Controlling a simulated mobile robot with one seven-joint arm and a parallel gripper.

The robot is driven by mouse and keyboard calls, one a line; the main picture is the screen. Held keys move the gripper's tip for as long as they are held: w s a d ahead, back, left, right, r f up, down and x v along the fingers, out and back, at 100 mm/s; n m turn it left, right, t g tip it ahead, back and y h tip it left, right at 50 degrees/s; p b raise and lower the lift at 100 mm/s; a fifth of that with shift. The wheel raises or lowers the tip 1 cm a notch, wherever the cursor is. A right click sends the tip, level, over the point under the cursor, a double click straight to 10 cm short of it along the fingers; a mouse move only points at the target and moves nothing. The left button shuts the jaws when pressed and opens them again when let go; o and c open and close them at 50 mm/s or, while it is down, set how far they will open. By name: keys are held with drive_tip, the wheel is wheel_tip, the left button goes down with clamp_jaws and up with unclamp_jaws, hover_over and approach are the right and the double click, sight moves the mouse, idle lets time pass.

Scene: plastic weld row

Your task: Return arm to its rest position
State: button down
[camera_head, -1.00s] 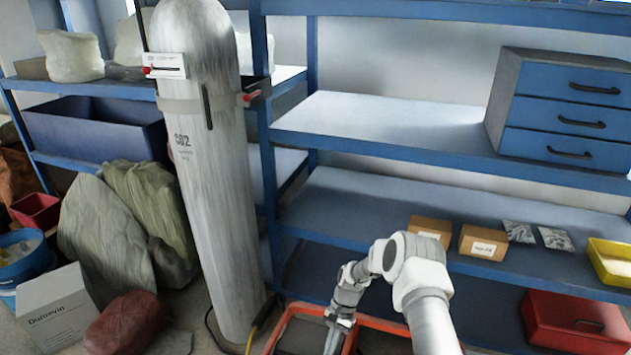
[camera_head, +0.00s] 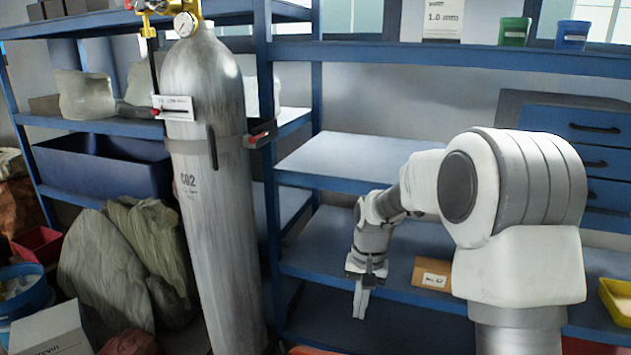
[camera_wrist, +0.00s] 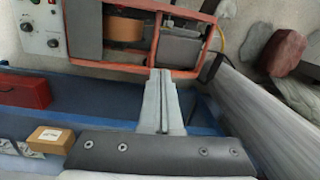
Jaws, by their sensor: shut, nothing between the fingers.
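My gripper (camera_head: 361,304) hangs from my bent white arm in front of the blue shelves, pointing down. Its fingers are together with nothing between them. In the wrist view the closed fingers (camera_wrist: 162,76) point toward an orange-red framed machine (camera_wrist: 135,70) on the floor below. In the head view my raised arm hides part of the shelves and the drawer unit.
A tall grey CO2 cylinder (camera_head: 215,200) stands strapped at left of my gripper. A cardboard box (camera_head: 433,272) sits on the shelf (camera_head: 330,245) just right of it. A blue drawer unit (camera_head: 600,150) and yellow bin (camera_head: 617,300) are at right. Sacks (camera_head: 95,265) lie at left.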

drive_tip(key=s+d+r+n+t, duration=0.1)
drive_tip(key=s+d+r+t, duration=0.2)
drive_tip(key=s+r, duration=1)
drive_tip(key=s+d+r+n+t, duration=0.2)
drive_tip(key=s+r+t, duration=0.15)
drive_tip(key=s, duration=0.95)
wheel_tip(320, 180, up, 20)
drive_tip(key=p, duration=1.9)
drive_tip(key=shift+w+a+f+h, duration=0.2)
drive_tip(key=shift+a+h, duration=0.05)
drive_tip(key=shift+h, duration=0.15)
drive_tip(key=shift+s+g, duration=0.1)
drive_tip(key=shift+g, duration=0.15)
